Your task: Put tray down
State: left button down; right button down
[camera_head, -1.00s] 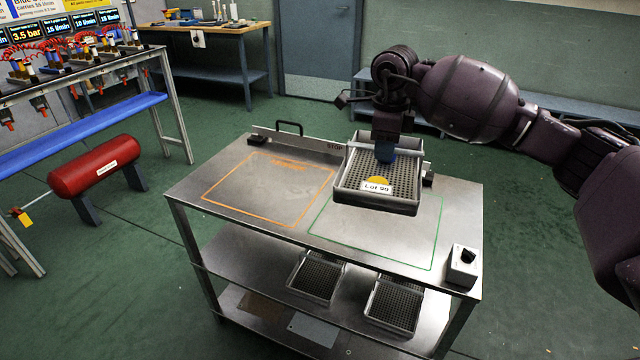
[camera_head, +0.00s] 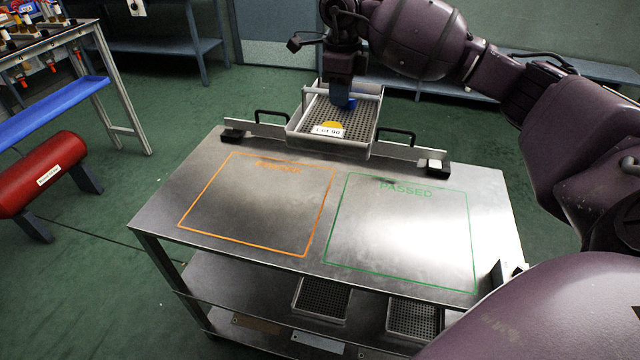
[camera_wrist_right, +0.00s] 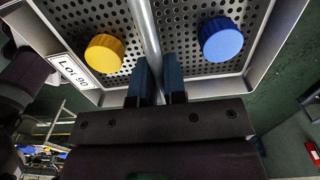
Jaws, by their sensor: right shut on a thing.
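A grey perforated tray (camera_head: 364,138) with a "Lot 90" label hangs above the far edge of the steel table (camera_head: 240,264). It holds a yellow cap and a blue cap, which show clearly in the right wrist view (camera_wrist_right: 104,54). My right gripper (camera_head: 341,90) is shut on the tray's handle bar; in the wrist view its two fingers (camera_wrist_right: 158,82) close around the bar. The tabletop has an orange outline (camera_head: 207,190) at left and a green outline (camera_head: 473,240) marked "PASSED" at right. Both outlined areas are empty. My left gripper is not in view.
A low rail with black handles (camera_head: 398,132) runs along the table's far edge. A small box (camera_head: 508,270) stands at the right front corner. More perforated trays (camera_head: 322,300) sit on the lower shelf.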

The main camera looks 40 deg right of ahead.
aim_at(338, 119)
jog(key=shift+w, duration=0.2)
jog(key=shift+f, duration=0.4)
notch_tip(338, 119, down, 5)
jog(key=shift+s+b, duration=0.1)
jog(key=shift+b, duration=0.3)
notch_tip(338, 119, down, 13)
jog(key=shift+f+b, duration=0.2)
jog(key=shift+b, duration=0.85)
jog(key=shift+f, duration=0.35)
